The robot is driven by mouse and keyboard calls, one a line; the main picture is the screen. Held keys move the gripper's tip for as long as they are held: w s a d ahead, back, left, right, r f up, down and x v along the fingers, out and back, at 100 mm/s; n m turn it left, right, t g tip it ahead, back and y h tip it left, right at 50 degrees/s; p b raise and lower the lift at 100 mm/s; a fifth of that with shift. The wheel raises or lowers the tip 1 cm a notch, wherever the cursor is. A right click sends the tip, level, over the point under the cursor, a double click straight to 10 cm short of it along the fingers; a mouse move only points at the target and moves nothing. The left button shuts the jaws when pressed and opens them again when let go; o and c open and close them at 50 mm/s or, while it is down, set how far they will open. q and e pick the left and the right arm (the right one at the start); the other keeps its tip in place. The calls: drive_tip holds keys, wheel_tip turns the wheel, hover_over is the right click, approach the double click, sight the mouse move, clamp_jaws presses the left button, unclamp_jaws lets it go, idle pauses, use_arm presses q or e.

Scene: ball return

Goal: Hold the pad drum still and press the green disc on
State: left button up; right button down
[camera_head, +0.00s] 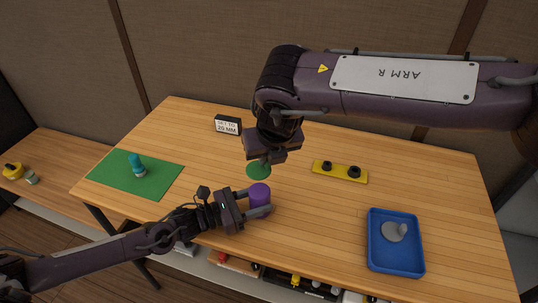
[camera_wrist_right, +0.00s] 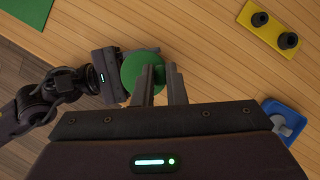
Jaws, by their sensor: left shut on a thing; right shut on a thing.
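The purple pad drum (camera_head: 259,193) stands near the front edge of the wooden table. My left gripper (camera_head: 246,208) is shut on it from the left. The green disc (camera_head: 257,171) is in my right gripper (camera_head: 268,158), slightly behind and above the drum in the head view, and appears apart from it. In the right wrist view the green disc (camera_wrist_right: 139,76) has a small green grip between my right fingertips (camera_wrist_right: 165,82). There the disc hides the drum, and my left gripper (camera_wrist_right: 110,76) shows beside it.
A blue tray (camera_head: 373,250) with a grey knobbed disc (camera_head: 394,231) stands at the right. A yellow plate (camera_head: 340,172) with two black knobs lies at the back. A green mat (camera_head: 110,178) at the left bears a teal object (camera_head: 137,165). A small sign (camera_head: 228,125) stands behind.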

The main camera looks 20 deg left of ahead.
sight(269, 171)
drive_tip(key=shift+f, duration=3.2)
drive_tip(key=shift+f, duration=0.25)
drive_tip(key=c, duration=1.4)
unclamp_jaws()
drive_tip(key=v, duration=1.2)
